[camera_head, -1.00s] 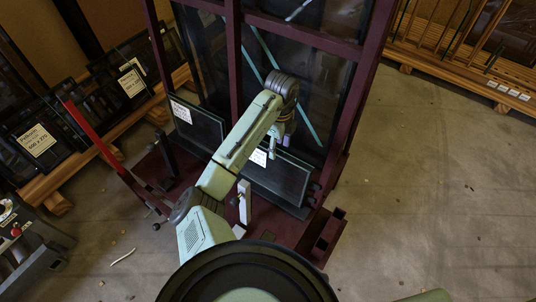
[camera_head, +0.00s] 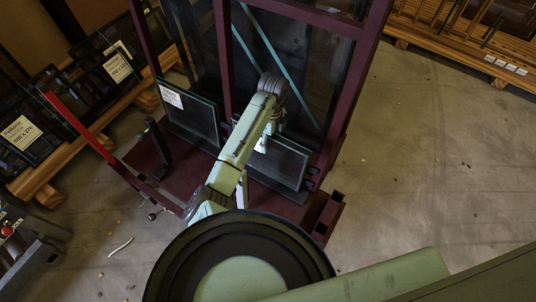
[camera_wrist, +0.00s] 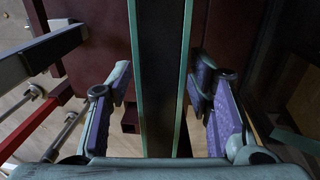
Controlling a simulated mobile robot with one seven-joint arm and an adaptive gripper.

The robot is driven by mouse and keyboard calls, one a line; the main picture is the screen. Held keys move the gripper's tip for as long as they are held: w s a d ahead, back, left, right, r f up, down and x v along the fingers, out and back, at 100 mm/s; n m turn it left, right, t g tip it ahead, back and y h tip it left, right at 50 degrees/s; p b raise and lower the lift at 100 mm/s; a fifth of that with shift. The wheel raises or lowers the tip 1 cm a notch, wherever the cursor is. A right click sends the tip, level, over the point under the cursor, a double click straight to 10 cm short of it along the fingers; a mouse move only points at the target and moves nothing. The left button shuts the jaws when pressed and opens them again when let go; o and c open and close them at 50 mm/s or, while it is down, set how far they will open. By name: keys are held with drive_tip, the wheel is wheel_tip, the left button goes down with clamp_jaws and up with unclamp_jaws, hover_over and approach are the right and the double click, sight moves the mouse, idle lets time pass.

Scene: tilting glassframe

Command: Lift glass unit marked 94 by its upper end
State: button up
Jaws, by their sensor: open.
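Two small dark glass units with pale green edges lean on the maroon frame (camera_head: 226,60). The left glass unit (camera_head: 205,122) has a white label at its upper left. The right glass unit (camera_head: 285,165) is partly hidden by my arm, with a bit of white label showing beside it. I cannot read a 94 on either. My gripper (camera_wrist: 160,78) is open, with one purple-padded finger on each side of a glass unit (camera_wrist: 162,110) seen edge-on in the wrist view. Gaps show between the fingers and the glass. In the head view my arm mostly hides the gripper.
A red bar (camera_head: 78,125) slants at the left of the frame's maroon base. Wooden racks with dark framed panes (camera_head: 30,138) stand at left, and another rack (camera_head: 480,55) is at upper right. The concrete floor at right is clear.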

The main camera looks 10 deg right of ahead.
drive_tip(key=shift+f, duration=0.75)
drive_tip(key=shift+c, duration=0.3)
clamp_jaws()
drive_tip(key=shift+r, duration=0.1)
